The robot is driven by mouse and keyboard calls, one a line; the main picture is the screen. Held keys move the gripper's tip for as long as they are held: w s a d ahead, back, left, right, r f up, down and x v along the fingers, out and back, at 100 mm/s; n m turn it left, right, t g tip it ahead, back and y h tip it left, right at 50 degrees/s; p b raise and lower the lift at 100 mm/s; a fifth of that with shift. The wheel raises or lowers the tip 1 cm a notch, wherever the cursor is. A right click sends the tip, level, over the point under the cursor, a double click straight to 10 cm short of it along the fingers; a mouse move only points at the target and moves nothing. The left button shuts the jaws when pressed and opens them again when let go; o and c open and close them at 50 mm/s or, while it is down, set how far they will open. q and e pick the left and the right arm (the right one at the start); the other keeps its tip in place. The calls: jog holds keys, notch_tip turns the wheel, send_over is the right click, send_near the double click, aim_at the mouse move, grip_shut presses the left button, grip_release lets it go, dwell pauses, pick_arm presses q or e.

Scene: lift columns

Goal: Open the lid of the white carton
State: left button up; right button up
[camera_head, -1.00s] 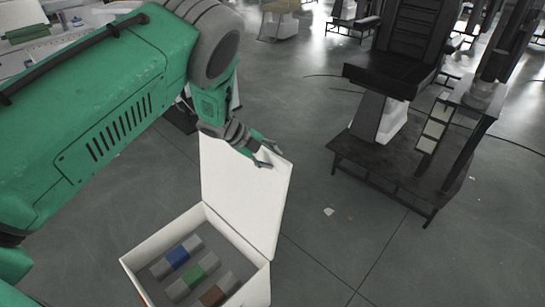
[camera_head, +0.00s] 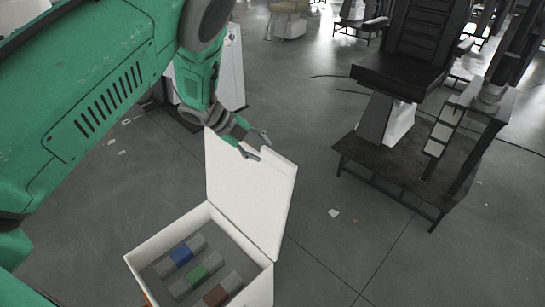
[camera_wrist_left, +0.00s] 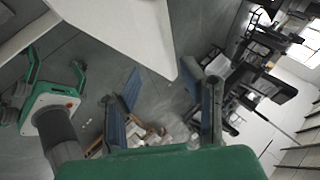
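The white carton (camera_head: 262,290) stands at the lower middle of the head view. Its lid (camera_head: 245,190) is raised and stands steeply upright at the carton's far side. The lid also shows as a white panel in the left wrist view (camera_wrist_left: 125,30). My left gripper (camera_head: 256,145) is at the lid's top edge, with its fingers spread. In the left wrist view its fingers (camera_wrist_left: 168,105) are wide apart and the lid's corner lies near their tips; contact cannot be told. My right gripper (camera_wrist_left: 55,70) shows only in the left wrist view, with its fingers apart and nothing between them.
Inside the carton lie blue (camera_head: 181,255), green (camera_head: 198,272) and brown (camera_head: 215,295) pieces with grey ends. A black chair-like stand (camera_head: 400,75) on a dark platform (camera_head: 400,170) is at the right. The grey floor between is mostly clear.

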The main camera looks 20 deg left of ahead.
pick_arm(q)
jog(key=v, duration=0.4)
jog(key=shift+s+a+r, duration=0.1)
jog(key=shift+s+a, duration=0.05)
jog(key=shift+a, duration=0.05)
jog(key=s+d+f+n+t+y+b, duration=0.15)
jog(key=s+f+n+b, duration=0.4)
jog(key=f, duration=0.55)
jog(key=s+d+f+n+y+b, duration=0.2)
jog(key=s+f+n+b, duration=0.1)
jog(key=s+f+n, duration=0.65)
jog(key=s+f+n+g+y+b, duration=0.1)
jog(key=s+f+n, duration=0.3)
jog(key=s, duration=0.7)
jog(key=s+f+n+g+y+b, duration=0.2)
jog(key=s+f+n+g+b, duration=0.2)
jog(key=s+f, duration=0.3)
jog(key=s, duration=0.4)
jog(key=shift+d+g+b, duration=0.3)
jog(key=shift+d+g, duration=0.05)
